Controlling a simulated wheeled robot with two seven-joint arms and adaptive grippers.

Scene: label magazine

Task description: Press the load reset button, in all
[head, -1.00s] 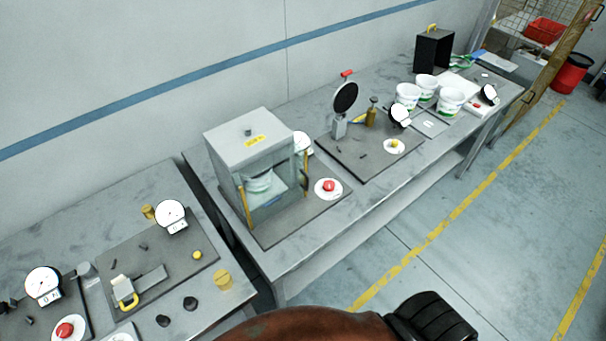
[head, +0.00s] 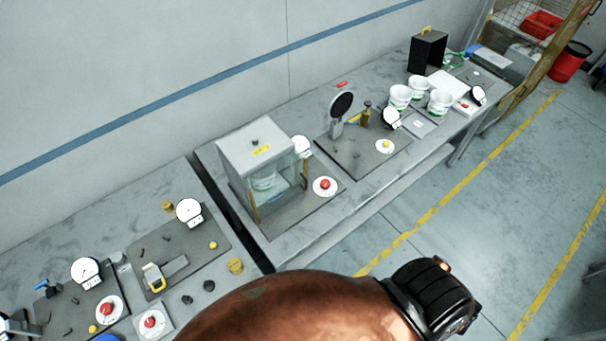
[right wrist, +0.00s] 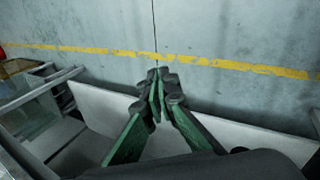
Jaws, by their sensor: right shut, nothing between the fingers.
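Several round buttons sit on the stations along the benches in the head view; I cannot read which is labelled load reset. A red button on a white disc (head: 325,185) stands before the glass-fronted grey cabinet (head: 256,150). Two more red buttons, one lower left (head: 150,321) and one on a dark plate (head: 108,310), are on the near bench. A yellow button on a white disc (head: 385,146) is on the middle plate. My right gripper (right wrist: 160,80) is shut and empty, with floor beyond its fingertips, away from any button. My left gripper is out of view.
White dial gauges, one by the near plate (head: 189,210), stand at the stations. White tubs (head: 400,97) and a black box (head: 428,50) are at the far end. My arm covers the bottom centre. Floor right of the bench (head: 460,210) is clear.

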